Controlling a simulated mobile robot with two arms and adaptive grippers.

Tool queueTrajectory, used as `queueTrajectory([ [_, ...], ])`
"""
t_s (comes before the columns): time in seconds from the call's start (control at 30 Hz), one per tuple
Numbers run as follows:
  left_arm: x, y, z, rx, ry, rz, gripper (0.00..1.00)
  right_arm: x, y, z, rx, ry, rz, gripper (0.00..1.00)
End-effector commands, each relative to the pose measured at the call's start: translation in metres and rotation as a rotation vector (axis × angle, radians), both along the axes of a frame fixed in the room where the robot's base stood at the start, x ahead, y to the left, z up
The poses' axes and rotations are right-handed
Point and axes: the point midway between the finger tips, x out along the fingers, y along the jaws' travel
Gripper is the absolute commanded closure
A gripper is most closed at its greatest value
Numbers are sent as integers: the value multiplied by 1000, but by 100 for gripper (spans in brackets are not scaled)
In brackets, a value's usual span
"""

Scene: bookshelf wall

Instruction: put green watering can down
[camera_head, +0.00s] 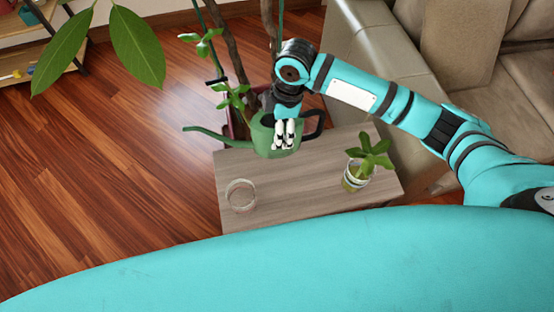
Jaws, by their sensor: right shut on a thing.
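The green watering can (263,137) has a long thin spout pointing left and a dark handle on its right. My right gripper (285,138) is shut on the watering can, with its pale fingers at the can's near side. The can shows over the far left part of the small grey wooden table (300,193); I cannot tell whether its base touches the table top. My left gripper is not in view.
A clear glass (240,194) stands at the table's near left. A small potted plant (362,172) stands at the right. A tall plant (235,45) rises behind the table, and a beige sofa (380,60) is at the right. The table's middle is clear.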

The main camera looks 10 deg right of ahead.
Motion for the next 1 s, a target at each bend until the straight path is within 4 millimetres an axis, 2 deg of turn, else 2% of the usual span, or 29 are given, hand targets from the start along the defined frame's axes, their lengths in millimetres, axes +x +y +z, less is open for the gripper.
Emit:
queueTrajectory([
  [0.07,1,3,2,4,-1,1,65,0,2,-5,4,0,20,76],
  [0.4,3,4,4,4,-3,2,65,0,2,-57,4,-4,29,76],
  [0.63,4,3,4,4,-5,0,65,0,2,-72,4,-4,30,76],
  [0.87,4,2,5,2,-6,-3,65,0,1,-100,3,-3,28,76],
  [1.0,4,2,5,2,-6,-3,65,0,1,-102,4,-6,29,76],
])
